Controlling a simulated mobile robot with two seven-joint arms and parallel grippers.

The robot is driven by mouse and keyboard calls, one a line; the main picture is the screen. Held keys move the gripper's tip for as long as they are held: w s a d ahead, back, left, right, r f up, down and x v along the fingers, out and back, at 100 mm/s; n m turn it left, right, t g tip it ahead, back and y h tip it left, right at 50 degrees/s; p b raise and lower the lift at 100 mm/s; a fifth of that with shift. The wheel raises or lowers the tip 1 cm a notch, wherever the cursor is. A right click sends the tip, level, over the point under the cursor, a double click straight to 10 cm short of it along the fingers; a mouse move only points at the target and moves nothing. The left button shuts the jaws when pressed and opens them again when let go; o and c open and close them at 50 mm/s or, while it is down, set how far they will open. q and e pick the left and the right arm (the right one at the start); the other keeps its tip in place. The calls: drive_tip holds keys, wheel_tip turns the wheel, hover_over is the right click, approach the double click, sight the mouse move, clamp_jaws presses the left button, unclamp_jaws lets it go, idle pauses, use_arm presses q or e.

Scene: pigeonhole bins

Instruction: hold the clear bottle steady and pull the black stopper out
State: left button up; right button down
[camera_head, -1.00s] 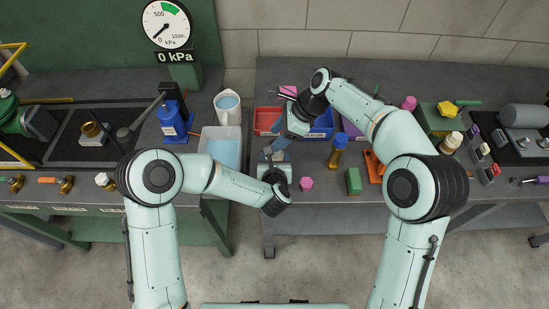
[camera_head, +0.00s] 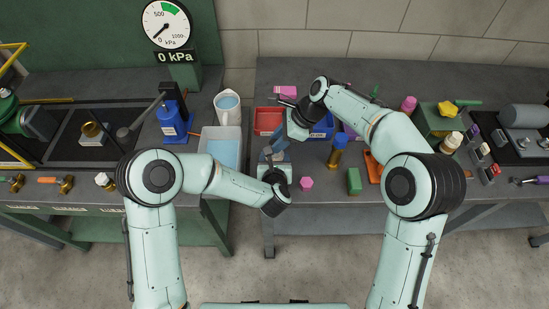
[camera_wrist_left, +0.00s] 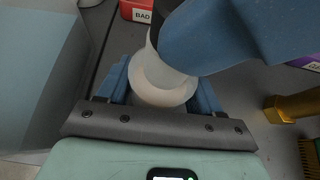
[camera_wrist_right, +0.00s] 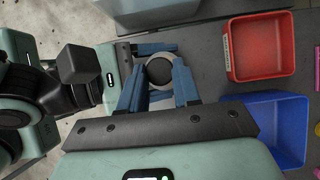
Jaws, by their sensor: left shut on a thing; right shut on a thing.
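The clear bottle (camera_wrist_left: 160,95) looks whitish and translucent in the left wrist view. My left gripper (camera_wrist_left: 162,84) is shut on it, with a blue finger on either side. The black stopper (camera_wrist_right: 160,71) shows as a dark round top in the right wrist view, with a pale ring of the bottle around it. My right gripper (camera_wrist_right: 159,75) is shut on the stopper from above. In the left wrist view its blue fingers cover the bottle's upper part, so I cannot tell how deep the stopper sits. In the head view both grippers meet near the bench's front left.
A red bin (camera_head: 268,121) and a blue bin (camera_head: 322,130) stand behind the grippers. A water tub (camera_head: 222,134) is at left.

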use_arm(q)
drive_tip(key=shift+s+f, duration=0.1)
drive_tip(key=shift+f, duration=0.1)
use_arm(e)
drive_tip(key=shift+r, duration=0.2)
drive_tip(key=shift+r, duration=0.3)
drive_tip(key=shift+r, duration=0.15)
drive_tip(key=shift+r, duration=2.35)
use_arm(q)
drive_tip(key=o, duration=1.2)
drive_tip(key=shift+r, duration=0.1)
drive_tip(key=shift+o, duration=0.2)
drive_tip(key=v, duration=1.2)
